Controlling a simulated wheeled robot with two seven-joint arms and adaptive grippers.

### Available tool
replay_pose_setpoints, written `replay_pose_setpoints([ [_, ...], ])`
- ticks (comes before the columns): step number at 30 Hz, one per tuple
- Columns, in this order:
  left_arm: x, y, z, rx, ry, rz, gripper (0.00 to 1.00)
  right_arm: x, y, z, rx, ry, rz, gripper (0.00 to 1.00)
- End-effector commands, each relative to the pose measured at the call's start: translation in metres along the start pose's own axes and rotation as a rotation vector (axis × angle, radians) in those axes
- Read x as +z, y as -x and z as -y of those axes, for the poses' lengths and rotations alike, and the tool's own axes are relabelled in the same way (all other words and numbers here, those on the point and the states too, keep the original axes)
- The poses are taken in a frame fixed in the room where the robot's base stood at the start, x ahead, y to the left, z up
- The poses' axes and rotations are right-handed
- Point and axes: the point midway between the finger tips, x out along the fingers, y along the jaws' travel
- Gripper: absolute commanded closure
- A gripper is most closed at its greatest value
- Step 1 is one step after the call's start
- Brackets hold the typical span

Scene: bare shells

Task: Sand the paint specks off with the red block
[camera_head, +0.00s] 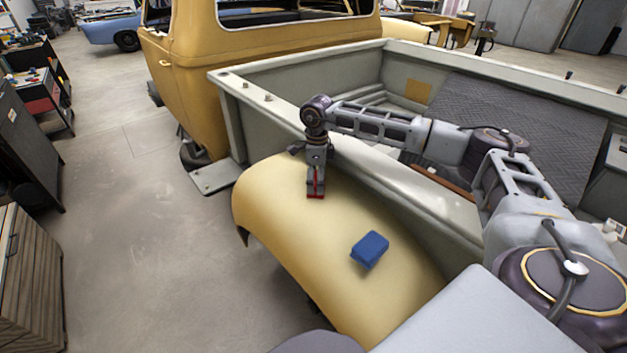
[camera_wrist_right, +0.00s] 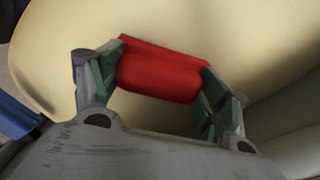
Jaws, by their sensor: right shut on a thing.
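My right gripper (camera_head: 315,184) is shut on the red block (camera_head: 315,196), above or against the upper part of the yellow fender (camera_head: 280,225). In the right wrist view the red block (camera_wrist_right: 160,75) sits between the two fingers of my right gripper (camera_wrist_right: 160,85), with the fender's pale yellow surface (camera_wrist_right: 190,22) behind it. I cannot tell for sure whether the block touches the fender. A blue block (camera_head: 370,249) lies on the fender, lower and to the right. I cannot make out any paint specks. My left gripper is not in view.
The grey truck bed wall (camera_head: 350,155) runs along the fender's right side, under my right arm. A yellow cab (camera_head: 200,80) stands behind. Dark cabinets (camera_head: 25,140) and a wooden drawer unit (camera_head: 28,270) stand at the left. The floor (camera_head: 140,230) between is clear.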

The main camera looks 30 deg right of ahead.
Motion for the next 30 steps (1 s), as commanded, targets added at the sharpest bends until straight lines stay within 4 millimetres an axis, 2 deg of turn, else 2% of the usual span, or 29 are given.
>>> replay_pose_setpoints([
  [1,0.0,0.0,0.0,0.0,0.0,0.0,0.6,-0.01,0.002,0.011,-0.011,-0.023,-0.007,0.43],
  [11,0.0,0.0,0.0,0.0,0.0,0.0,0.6,-0.012,0.004,0.013,-0.015,-0.025,-0.007,0.43],
  [30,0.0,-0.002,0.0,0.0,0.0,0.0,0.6,0.006,0.009,0.031,-0.021,-0.024,0.001,0.43],
])
